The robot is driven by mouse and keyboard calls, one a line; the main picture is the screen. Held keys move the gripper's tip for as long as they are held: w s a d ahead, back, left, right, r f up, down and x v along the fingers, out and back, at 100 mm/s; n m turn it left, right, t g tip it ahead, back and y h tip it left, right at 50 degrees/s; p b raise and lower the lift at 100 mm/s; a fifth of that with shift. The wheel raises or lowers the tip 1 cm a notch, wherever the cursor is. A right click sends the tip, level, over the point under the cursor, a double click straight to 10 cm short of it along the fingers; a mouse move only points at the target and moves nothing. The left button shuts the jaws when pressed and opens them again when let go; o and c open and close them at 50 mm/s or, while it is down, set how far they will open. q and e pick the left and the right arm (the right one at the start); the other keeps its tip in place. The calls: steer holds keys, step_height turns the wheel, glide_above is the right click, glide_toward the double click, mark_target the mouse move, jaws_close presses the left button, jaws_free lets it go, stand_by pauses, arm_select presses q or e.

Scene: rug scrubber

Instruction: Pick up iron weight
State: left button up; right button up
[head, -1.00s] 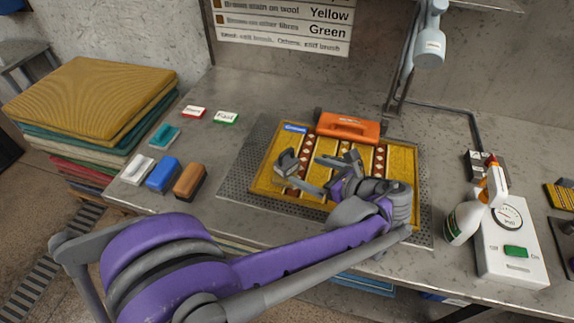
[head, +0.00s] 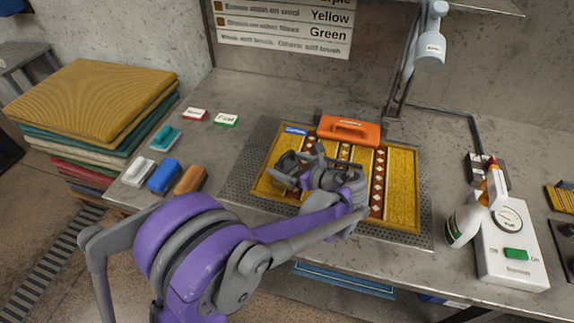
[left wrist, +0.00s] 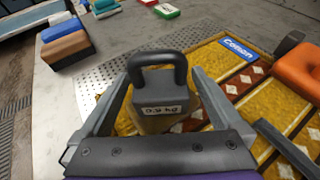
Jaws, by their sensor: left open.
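The iron weight (left wrist: 157,105) is a dark grey block with a loop handle and a pale label on its front. In the left wrist view it stands upright between the two fingers of my left gripper (left wrist: 160,78), with gaps visible at both sides. The gripper is open. In the head view the left gripper (head: 304,166) is low over the left part of the yellow patterned rug (head: 402,190), and it partly hides the weight (head: 287,166). My right gripper is not in view.
An orange handled tool (head: 350,130) lies at the rug's back edge. Stacked rugs (head: 90,105) are at far left.

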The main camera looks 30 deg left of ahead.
arm_select(q)
jaws_close()
stand_by(0.4)
steer(key=shift+r, duration=0.15)
